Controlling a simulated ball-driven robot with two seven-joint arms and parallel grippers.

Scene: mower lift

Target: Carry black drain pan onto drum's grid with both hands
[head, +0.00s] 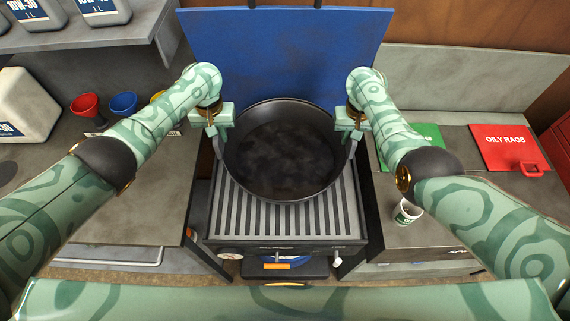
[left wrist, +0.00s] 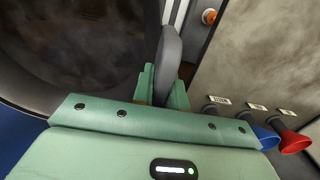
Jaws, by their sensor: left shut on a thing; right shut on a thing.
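The round black drain pan (head: 281,150) is over the drum's ribbed grid (head: 270,219) in the head view, towards its back part. Whether the pan touches the grid or hangs just above it I cannot tell. My left gripper (head: 219,142) is shut on the pan's left side, and my right gripper (head: 351,140) is shut on its right side. In the left wrist view the jaws (left wrist: 168,75) close on a grey upright handle piece, with the dark pan (left wrist: 75,50) beside it. The pan looks empty and roughly level.
A blue panel (head: 285,50) stands behind the pan. Red (head: 85,104) and blue (head: 123,103) funnels are at the left bench. A cup (head: 407,211) stands on the right bench, near my right forearm. A red oily rags lid (head: 505,148) lies further right. The grid's front is bare.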

